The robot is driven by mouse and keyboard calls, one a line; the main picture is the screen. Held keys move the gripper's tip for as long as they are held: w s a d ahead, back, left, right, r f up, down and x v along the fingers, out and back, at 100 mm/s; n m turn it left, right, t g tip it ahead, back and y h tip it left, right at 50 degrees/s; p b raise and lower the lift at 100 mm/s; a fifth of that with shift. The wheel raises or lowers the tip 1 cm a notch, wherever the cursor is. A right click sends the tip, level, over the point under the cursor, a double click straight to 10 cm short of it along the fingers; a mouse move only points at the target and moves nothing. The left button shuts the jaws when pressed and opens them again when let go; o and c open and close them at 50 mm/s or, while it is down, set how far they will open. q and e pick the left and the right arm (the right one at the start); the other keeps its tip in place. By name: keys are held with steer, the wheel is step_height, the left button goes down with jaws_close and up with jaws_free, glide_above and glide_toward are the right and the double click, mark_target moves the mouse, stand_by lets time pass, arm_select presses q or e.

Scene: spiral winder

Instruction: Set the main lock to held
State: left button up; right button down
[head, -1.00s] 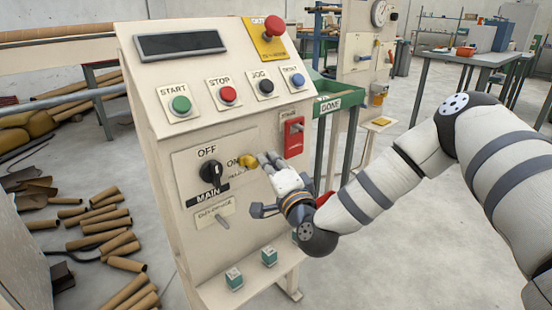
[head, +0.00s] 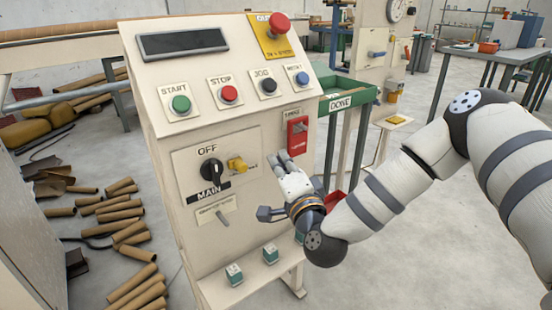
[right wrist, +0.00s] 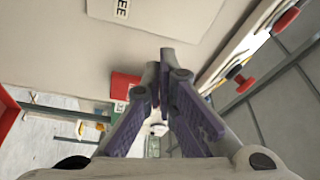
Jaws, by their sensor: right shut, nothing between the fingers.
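The main panel carries a black rotary switch (head: 211,171) above the MAIN label and below the word OFF. A yellow lock piece (head: 237,164) sits just right of the switch; small lettering shows at its right, too small to read. My right gripper (head: 285,157) is shut and empty, in front of the console to the right of the yellow piece and apart from it. In the right wrist view its fingertips (right wrist: 163,56) are together with nothing between them. My left gripper is not in view.
A red switch (head: 297,133) is close above my right gripper. Start, stop and other buttons (head: 228,94) line the sloped panel, with a red mushroom button (head: 278,24) above. Cardboard tubes (head: 125,225) lie on the floor at left.

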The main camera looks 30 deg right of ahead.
steer(key=a+v, duration=0.1)
steer(key=v, duration=0.6)
steer(key=shift+s+r, duration=0.1)
